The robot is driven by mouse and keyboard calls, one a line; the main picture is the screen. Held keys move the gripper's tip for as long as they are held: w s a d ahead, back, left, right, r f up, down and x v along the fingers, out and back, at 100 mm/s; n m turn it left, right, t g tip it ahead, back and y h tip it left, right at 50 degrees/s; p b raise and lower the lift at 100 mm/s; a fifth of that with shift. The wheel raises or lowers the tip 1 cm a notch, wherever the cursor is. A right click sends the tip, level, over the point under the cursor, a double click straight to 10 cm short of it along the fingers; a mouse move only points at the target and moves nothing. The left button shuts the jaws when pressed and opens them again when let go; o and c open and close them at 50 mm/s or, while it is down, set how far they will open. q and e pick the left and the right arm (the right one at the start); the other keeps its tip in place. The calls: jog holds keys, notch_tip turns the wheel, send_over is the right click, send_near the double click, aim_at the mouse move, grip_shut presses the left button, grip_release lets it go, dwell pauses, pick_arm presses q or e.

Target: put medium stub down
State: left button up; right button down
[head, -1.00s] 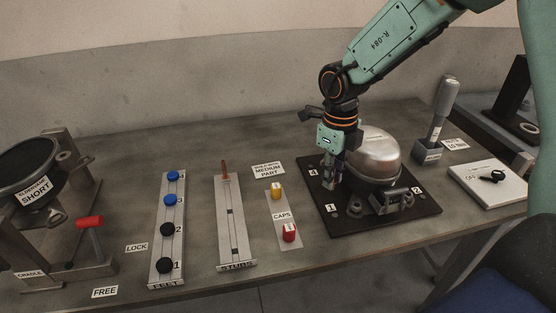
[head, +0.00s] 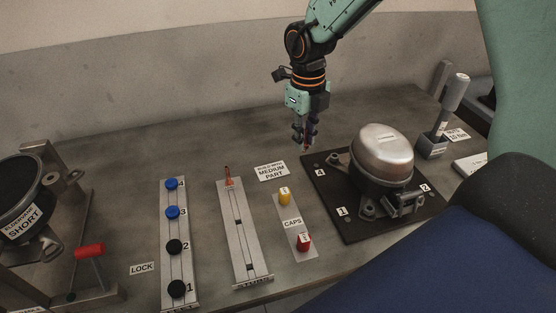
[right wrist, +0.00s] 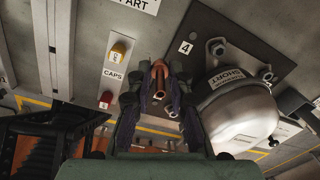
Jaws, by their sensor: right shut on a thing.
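My right gripper (head: 306,141) hangs above the table, left of the black pallet's back corner. It is shut on a thin copper-coloured stub, whose lower end shows dark red below the fingers. In the right wrist view the copper stub (right wrist: 160,76) sits between the fingertips, clear of the table. The grey stub rack (head: 245,243) stands left of the caps. Another copper stub (head: 227,174) stands at its far end; its other slots look empty. My left gripper is not in view.
A silver-domed compressor (head: 383,150) stands on the dark pallet (head: 350,226). A caps strip (head: 309,253) holds a yellow cap (head: 284,196) and a red cap (head: 304,242). A feet rack (head: 178,262) stands further left. The table behind the racks is clear.

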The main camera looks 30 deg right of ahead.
jog(key=f, duration=0.5)
jog(key=shift+s+d+f, duration=0.1)
jog(key=shift+d+f, duration=0.2)
jog(key=shift+f, duration=0.1)
jog(key=shift+a+f, duration=0.15)
jog(key=shift+f, duration=0.05)
jog(key=f, duration=0.2)
jog(key=d+f, duration=0.1)
jog(key=f, duration=0.1)
jog(key=shift+f, duration=0.1)
jog(key=shift+a+r, duration=0.2)
jog(key=shift+a, duration=0.2)
jog(key=shift+w+f+b, duration=0.2)
jog(key=shift+b, duration=0.2)
jog(key=c, duration=1.4)
grip_release()
jog(key=shift+d+f, duration=0.15)
jog(key=shift+d, duration=0.2)
jog(key=shift+o, duration=0.9)
jog(key=shift+a, duration=0.25)
jog(key=shift+r, duration=0.2)
